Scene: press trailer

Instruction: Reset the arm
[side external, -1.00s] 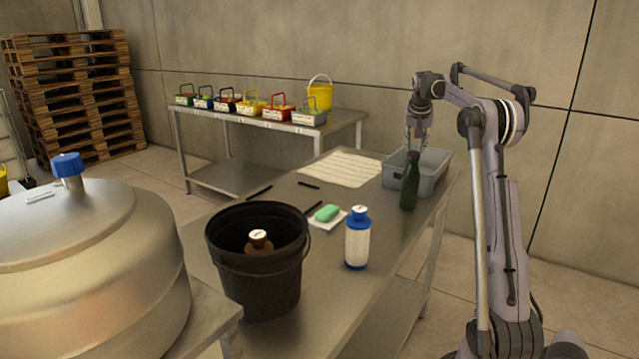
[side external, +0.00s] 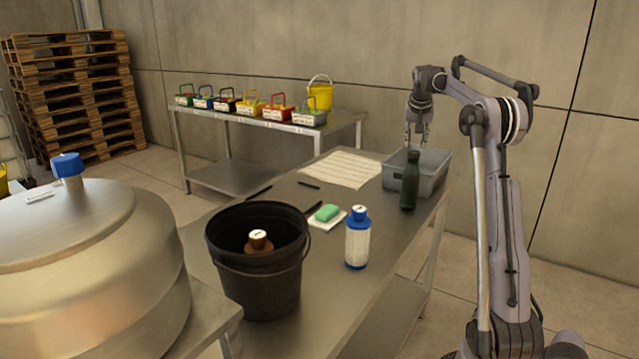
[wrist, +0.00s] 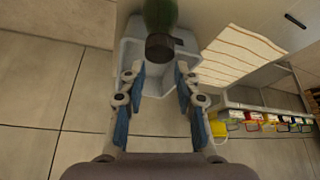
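My gripper (side external: 416,135) hangs from my arm above the far right part of the steel table, over the grey bin (side external: 433,172) and behind the dark green bottle (side external: 409,183). In the wrist view my gripper (wrist: 158,78) is open, with its blue-padded fingers apart and nothing held between them. The bottle (wrist: 160,14) stands upright beside the bin, its dark cap (wrist: 159,46) beyond the fingertips. The grey bin also shows in the wrist view (wrist: 130,52), under and past the fingers.
On the steel table (side external: 317,262) stand a black bucket (side external: 258,288) holding a brown bottle, a blue-and-white bottle (side external: 357,245), a green sponge (side external: 327,212) and a paper sheet (side external: 343,168). Several colored caddies and a yellow bucket (side external: 320,95) are on a back table. A metal vessel (side external: 90,260) is at left.

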